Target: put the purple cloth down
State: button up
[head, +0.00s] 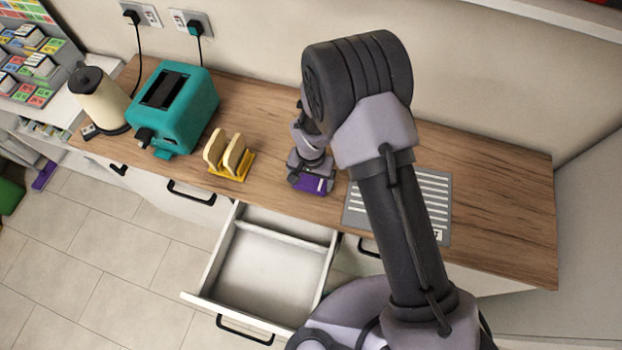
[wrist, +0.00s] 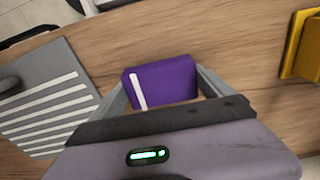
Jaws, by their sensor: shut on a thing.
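The purple cloth (wrist: 170,82) is a folded purple block with a white stripe, held between the two fingers of my gripper (wrist: 163,90) in the wrist view. In the head view the purple cloth (head: 312,185) shows under my gripper (head: 309,177), over the front part of the wooden counter (head: 490,190), between the toast rack and the grey striped mat. My gripper is shut on the cloth. I cannot tell whether the cloth touches the counter.
An empty drawer (head: 262,268) stands open below the counter's front edge. A yellow rack (head: 232,174) with bread slices is left of my gripper. A teal toaster (head: 183,105) and a cream kettle (head: 100,100) stand farther left. A grey striped mat (head: 442,215) lies right.

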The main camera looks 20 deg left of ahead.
jog(key=o, duration=1.1)
jog(key=shift+c, duration=0.2)
notch_tip(320, 180, up, 12)
jog(key=r+p, duration=0.1)
jog(key=p, duration=0.1)
notch_tip(320, 180, up, 7)
send_over(312, 180)
jog(key=w+d, duration=0.3)
jog(key=s+d+r+m+t+y, duration=0.1)
jog(key=d+r+m+t+y, duration=0.15)
jog(key=d+r, duration=1.05)
jog(key=s+d+r+m+t, duration=0.3)
jog(key=s+d+r, duration=0.7)
jog(key=s, duration=0.3)
jog(key=shift+d+r, duration=0.15)
jog(key=shift+d, duration=0.3)
jog(key=shift+h, duration=0.25)
